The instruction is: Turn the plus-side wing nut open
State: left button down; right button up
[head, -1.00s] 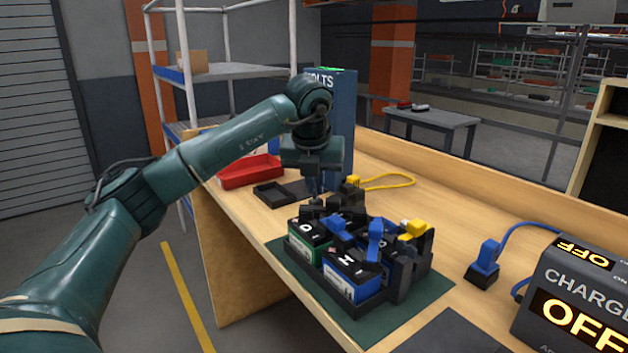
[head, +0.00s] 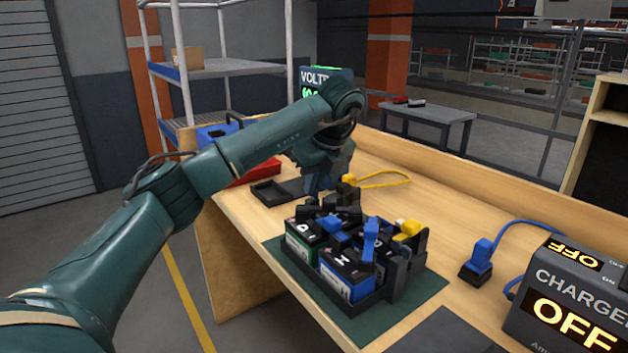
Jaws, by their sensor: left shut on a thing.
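Several batteries sit in a black tray (head: 372,302) on a green mat (head: 418,292). A green-and-black battery (head: 302,245) is at the left, and a blue-and-black battery (head: 343,275) is in front. Blue clamps (head: 370,240) and a yellow one (head: 408,230) stand on top. My left gripper (head: 320,196) points down at the back left of the tray, among black parts. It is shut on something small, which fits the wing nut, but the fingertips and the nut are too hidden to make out. My right gripper is not in view.
A charger (head: 565,300) reading OFF stands at the right, with a blue plug (head: 480,258) on a cable beside it.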

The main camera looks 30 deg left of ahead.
pick_arm(q)
jog(key=shift+n, duration=0.3)
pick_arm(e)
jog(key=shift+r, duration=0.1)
pick_arm(q)
jog(key=c, duration=1.6)
grip_release()
jog(key=shift+r, duration=0.1)
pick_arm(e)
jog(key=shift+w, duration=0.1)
